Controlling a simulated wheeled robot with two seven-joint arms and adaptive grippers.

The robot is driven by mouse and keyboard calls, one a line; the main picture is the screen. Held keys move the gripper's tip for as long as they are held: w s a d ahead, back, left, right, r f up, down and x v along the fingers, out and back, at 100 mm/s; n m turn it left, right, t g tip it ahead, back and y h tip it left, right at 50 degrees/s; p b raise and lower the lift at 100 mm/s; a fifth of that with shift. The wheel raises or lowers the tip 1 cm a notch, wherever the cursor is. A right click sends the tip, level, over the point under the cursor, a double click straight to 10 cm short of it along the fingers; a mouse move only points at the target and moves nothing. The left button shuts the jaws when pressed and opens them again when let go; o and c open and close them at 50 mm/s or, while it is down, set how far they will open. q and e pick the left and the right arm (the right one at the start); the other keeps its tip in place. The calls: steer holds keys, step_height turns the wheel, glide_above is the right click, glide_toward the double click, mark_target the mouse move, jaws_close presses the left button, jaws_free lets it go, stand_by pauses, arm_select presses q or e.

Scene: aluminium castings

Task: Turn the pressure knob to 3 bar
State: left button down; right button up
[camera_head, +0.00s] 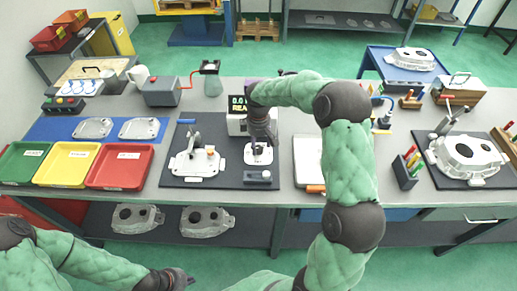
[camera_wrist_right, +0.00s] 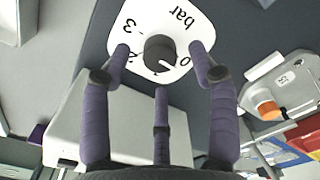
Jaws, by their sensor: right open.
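The pressure knob (camera_wrist_right: 160,48) is a dark round knob on a white dial plate (camera_wrist_right: 185,25) marked "bar", 3, 2 and 0. A white line on the knob points to the lower right, near the 0. The plate also shows on the bench in the head view (camera_head: 250,160). My right gripper (camera_wrist_right: 160,65) is open, with its purple fingers spread around the knob and no clear contact. In the head view, it (camera_head: 260,143) points down over the plate and hides most of the knob. My left gripper (camera_head: 177,280) hangs low in front of the bench; its fingers are unclear.
A display box (camera_head: 237,122) with partly hidden green text stands behind the dial. A casting (camera_head: 195,165) lies on the dark mat to the left. A pale panel (camera_head: 307,160) lies to the right. Red (camera_head: 120,167), yellow and green trays stand further left.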

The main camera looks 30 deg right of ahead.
steer(key=shift+f, duration=1.2)
steer(key=c, duration=1.1)
steer(key=shift+c, duration=0.2)
